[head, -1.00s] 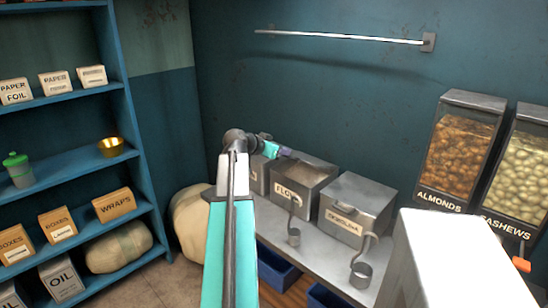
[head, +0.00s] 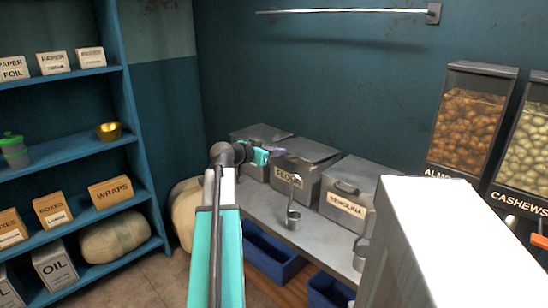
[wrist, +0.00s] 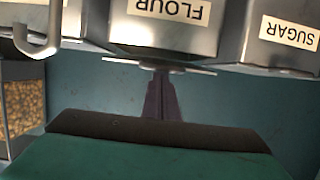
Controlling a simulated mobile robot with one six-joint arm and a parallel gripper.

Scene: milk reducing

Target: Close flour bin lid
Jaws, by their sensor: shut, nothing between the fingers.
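The flour bin (head: 287,172) is a grey metal box with a FLOUR label, standing between two similar bins in the head view. Its grey lid (head: 312,149) lies over the top and looks flat or nearly so; I cannot tell whether it is fully seated. My gripper (head: 279,151) is shut and empty, its purple fingertips at the lid's left front edge. In the wrist view the flour bin (wrist: 165,35) is upside down. There the gripper fingers (wrist: 162,80) point at the lid's thin edge; contact is unclear.
The semolina bin (head: 347,208) stands to the right and the sugar bin (head: 258,137) to the left. A metal scoop (head: 293,217) stands before the flour bin. Blue crates (head: 272,256) sit below the counter. A white block (head: 450,245) fills the right foreground.

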